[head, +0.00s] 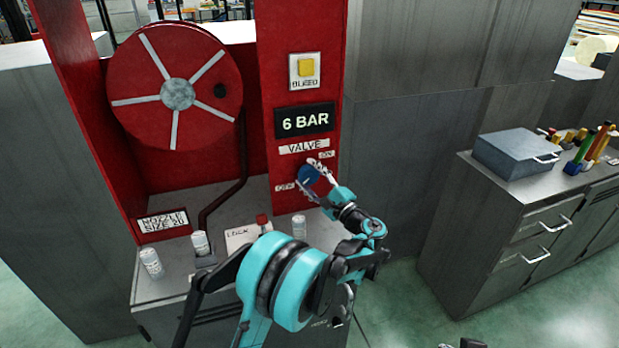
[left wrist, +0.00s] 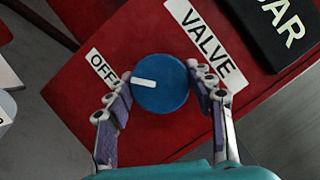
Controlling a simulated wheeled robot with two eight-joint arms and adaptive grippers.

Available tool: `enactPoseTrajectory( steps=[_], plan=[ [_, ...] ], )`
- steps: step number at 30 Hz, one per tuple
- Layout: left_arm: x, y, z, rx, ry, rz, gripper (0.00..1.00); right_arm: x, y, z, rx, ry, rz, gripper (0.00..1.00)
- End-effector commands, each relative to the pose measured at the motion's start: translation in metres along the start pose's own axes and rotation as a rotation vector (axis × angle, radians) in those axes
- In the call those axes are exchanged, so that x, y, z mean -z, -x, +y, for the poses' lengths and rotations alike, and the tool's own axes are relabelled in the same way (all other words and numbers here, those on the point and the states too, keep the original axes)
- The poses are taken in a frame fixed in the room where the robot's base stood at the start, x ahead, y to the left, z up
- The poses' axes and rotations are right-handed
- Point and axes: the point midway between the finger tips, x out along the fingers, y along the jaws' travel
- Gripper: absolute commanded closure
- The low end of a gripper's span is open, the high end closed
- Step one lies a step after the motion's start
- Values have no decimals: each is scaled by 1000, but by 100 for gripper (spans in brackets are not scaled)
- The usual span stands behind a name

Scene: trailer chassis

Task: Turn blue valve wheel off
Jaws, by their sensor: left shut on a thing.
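The blue valve wheel (head: 308,175) sits on the red panel under the VALVE label (head: 304,146), between the OFF label (head: 284,187) and the ON label (head: 326,154). In the left wrist view the wheel (left wrist: 162,98) is round, with a white pointer mark directed toward the OFF label (left wrist: 102,66). My left gripper (left wrist: 161,84) is shut on the wheel, with one finger on each side of its rim. In the head view my left gripper (head: 312,178) reaches it from the lower right. My right gripper is not clearly visible.
Above the valve are a 6 BAR display (head: 305,121) and a yellow BLEED button (head: 305,68). A red hose reel (head: 140,100) is at left. A ledge below holds white canisters (head: 151,263) and a LOCK plate (head: 240,238). A grey cabinet (head: 470,240) stands right.

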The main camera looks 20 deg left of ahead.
Motion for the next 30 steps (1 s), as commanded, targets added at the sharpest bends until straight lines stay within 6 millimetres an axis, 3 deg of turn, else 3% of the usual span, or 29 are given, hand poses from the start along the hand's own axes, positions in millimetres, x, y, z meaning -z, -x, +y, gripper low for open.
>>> enactPoseTrajectory(
  steps=[12,13,15,25,30],
  plan=[
    [0,0,0,2,-8,1,75,0,0,0,0,0,0,100],
    [0,0,0,2,-8,1,41,0,0,0,0,0,0,100],
    [0,0,0,2,-7,1,25,0,0,0,0,0,0,100],
    [0,2,0,3,-6,1,25,0,0,0,0,0,0,100],
    [1,22,0,4,-5,3,25,0,0,0,0,0,0,100]
  ],
)
